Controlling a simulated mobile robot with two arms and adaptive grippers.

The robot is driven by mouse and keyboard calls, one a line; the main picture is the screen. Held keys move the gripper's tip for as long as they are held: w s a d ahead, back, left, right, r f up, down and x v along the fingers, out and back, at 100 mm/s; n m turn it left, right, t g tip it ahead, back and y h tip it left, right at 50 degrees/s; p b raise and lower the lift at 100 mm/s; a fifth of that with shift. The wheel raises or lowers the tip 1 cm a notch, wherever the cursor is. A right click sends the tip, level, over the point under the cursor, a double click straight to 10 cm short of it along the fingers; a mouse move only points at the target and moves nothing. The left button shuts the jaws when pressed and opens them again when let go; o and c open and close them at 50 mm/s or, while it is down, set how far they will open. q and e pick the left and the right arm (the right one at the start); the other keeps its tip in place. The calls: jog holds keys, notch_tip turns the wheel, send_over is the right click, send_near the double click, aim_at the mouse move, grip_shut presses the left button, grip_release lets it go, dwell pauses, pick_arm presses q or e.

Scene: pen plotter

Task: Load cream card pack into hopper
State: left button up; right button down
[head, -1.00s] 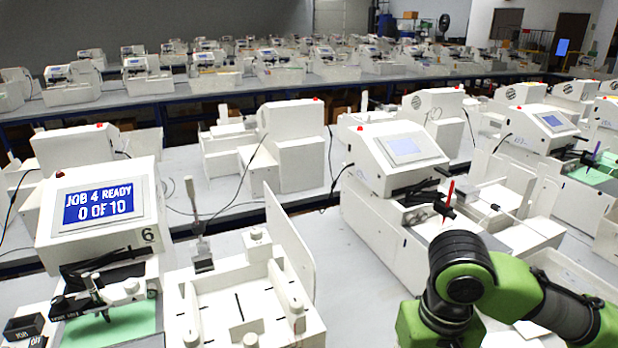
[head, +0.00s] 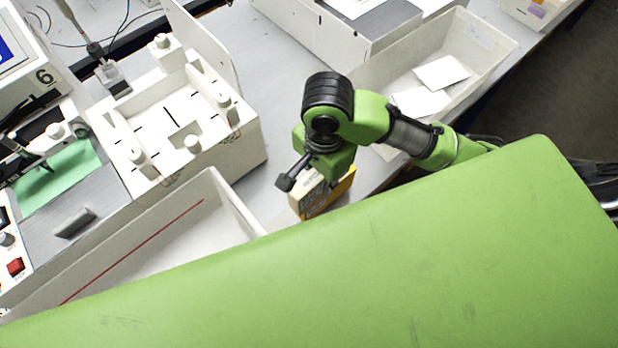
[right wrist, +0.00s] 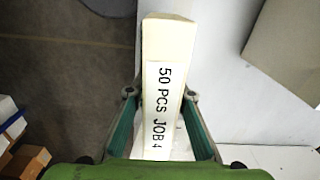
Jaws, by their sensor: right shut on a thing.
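The cream card pack (right wrist: 168,85), labelled "50 PCS JOB 4", stands between the two fingers of my right gripper (right wrist: 168,120) in the right wrist view. The fingers are shut on its sides. In the head view my right gripper (head: 312,178) is low by the table edge, with a cream block with dark print (head: 308,197) under it, partly hidden. The white hopper (head: 185,112), with low walls, posts and a tall side plate, is left of the gripper and shows no cards in it. My left gripper is not in view.
A white bin with a red line (head: 160,245) stands in front of the hopper. Another bin (head: 490,45) at upper right holds white cards. Plotter 6 (head: 45,80) has a green card (head: 58,178). A yellow-orange item (head: 330,193) is beside the cream block.

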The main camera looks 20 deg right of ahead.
jog(key=shift+f+m, duration=0.25)
jog(key=shift+m, duration=0.05)
jog(key=w+d+f, duration=0.1)
jog(key=w+f, duration=0.1)
jog(key=w, duration=0.2)
jog(key=w+d+f, duration=0.2)
jog(key=w+f, duration=0.1)
jog(key=w+d+f+p, duration=0.1)
jog(key=w+f, duration=0.2)
jog(key=w, duration=0.1)
jog(key=shift+w+d+f, duration=0.15)
jog(key=shift+w+d, duration=0.15)
jog(key=shift+w, duration=0.05)
jog(key=shift+w+d+f, duration=0.1)
jog(key=shift+w+f, duration=0.25)
jog(key=shift+f, duration=0.15)
jog(key=shift+w+d+f, duration=0.1)
jog(key=shift+w+f, duration=0.1)
jog(key=shift+f, duration=1.6)
jog(key=shift+f, duration=0.1)
jog(key=c, duration=1.8)
grip_release()
jog(key=shift+o, duration=0.2)
